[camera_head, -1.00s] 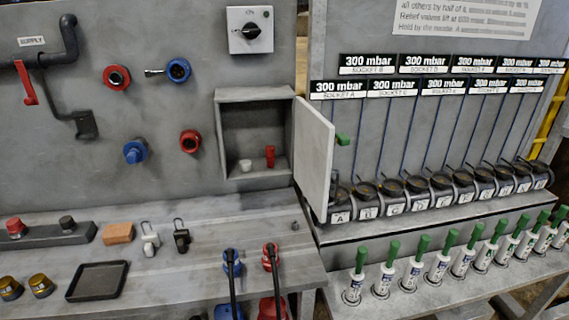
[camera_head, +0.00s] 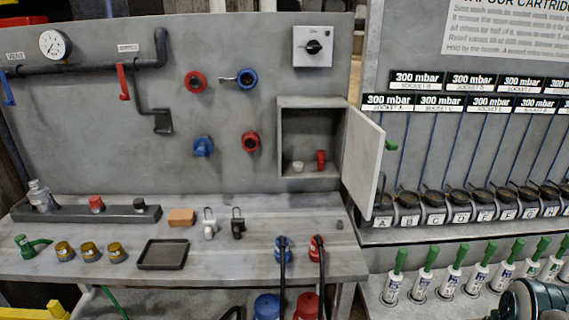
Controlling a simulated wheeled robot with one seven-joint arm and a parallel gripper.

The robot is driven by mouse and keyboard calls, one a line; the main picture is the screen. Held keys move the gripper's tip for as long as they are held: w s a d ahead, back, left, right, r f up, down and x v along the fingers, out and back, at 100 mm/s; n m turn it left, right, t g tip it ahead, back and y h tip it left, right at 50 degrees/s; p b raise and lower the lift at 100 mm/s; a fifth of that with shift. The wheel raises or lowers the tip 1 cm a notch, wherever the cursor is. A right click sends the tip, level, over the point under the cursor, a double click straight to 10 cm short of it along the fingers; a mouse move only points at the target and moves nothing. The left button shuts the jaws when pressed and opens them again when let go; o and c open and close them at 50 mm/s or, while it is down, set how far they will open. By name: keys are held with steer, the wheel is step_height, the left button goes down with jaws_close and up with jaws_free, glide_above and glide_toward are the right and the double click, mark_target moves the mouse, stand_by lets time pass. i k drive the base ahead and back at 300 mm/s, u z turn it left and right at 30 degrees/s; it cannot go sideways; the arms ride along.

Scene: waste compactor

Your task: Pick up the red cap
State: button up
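A small red cap-like piece (camera_head: 96,203) sits on the long dark rail at the back left of the bench. A red piece (camera_head: 321,159) also stands inside the open wall cabinet, beside a small white cup. I cannot tell from this view which of these is the red cap. Part of my arm shows at the bottom right corner, but my gripper is not in view.
The grey bench (camera_head: 110,245) also holds a dark tray (camera_head: 163,254), an orange block (camera_head: 181,217), brass caps (camera_head: 89,251) and two hose connectors. The cabinet door (camera_head: 362,160) stands open to the right. White green-handled cartridges (camera_head: 422,283) line the right shelf.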

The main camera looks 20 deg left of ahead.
mark_target(321, 154)
steer(key=u, duration=0.85)
steer(key=i, duration=1)
